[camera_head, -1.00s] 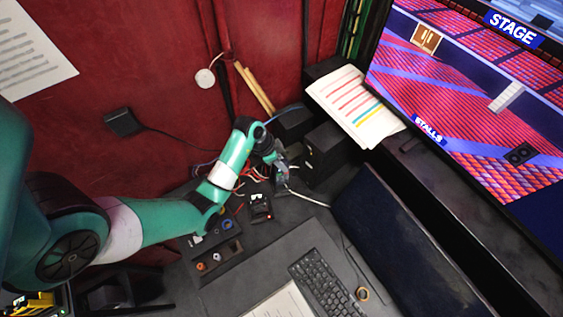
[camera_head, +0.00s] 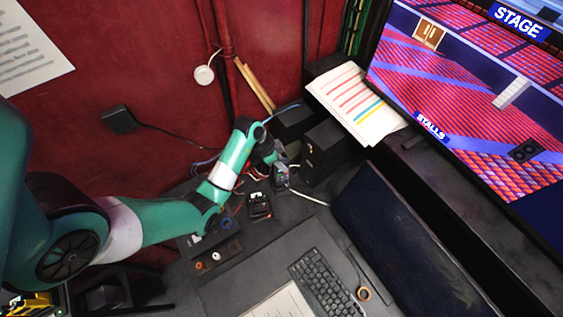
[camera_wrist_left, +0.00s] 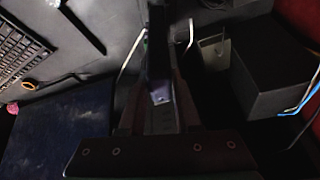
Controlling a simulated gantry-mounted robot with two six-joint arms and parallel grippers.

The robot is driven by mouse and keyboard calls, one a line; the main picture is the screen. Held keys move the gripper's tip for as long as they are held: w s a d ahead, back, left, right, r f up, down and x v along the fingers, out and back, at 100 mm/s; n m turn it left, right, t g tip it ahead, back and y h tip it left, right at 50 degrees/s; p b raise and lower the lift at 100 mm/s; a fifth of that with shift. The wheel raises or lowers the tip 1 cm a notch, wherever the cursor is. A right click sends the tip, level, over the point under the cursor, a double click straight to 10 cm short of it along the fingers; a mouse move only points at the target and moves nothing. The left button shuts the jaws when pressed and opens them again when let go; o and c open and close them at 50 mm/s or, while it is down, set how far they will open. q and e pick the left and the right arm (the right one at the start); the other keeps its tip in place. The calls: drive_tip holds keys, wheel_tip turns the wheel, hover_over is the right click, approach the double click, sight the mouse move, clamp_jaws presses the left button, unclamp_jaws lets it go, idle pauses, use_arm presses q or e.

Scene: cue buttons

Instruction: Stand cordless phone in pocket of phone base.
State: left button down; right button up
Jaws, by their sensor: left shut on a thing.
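My left gripper (camera_head: 281,173) is over the back of the desk, beside the black speaker box. In the left wrist view its two fingers (camera_wrist_left: 158,98) are shut on a dark, narrow, upright thing, the cordless phone (camera_wrist_left: 158,50), seen nearly edge-on. In the head view the phone is small and mostly hidden by the gripper. A small black unit with a red light, which looks like the phone base (camera_head: 260,206), sits on the desk just below and left of the gripper. Its pocket is too small to make out. My right gripper is not in view.
A black speaker box (camera_head: 322,152) stands close right of the gripper. A white cable (camera_head: 308,197) runs across the desk nearby. A switch panel (camera_head: 212,250) lies left of the base, and a keyboard (camera_head: 320,282) in front. Loose wires lie behind.

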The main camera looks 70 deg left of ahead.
use_arm(q)
drive_tip(key=shift+f+b, duration=1.65)
drive_tip(key=shift+f, duration=0.15)
drive_tip(key=c, duration=0.5)
unclamp_jaws()
drive_tip(key=p+v, duration=0.3)
drive_tip(key=v, duration=0.8)
drive_tip(key=shift+s+r+p, duration=0.2)
drive_tip(key=shift+r+p, duration=0.1)
drive_tip(key=shift+r, duration=0.05)
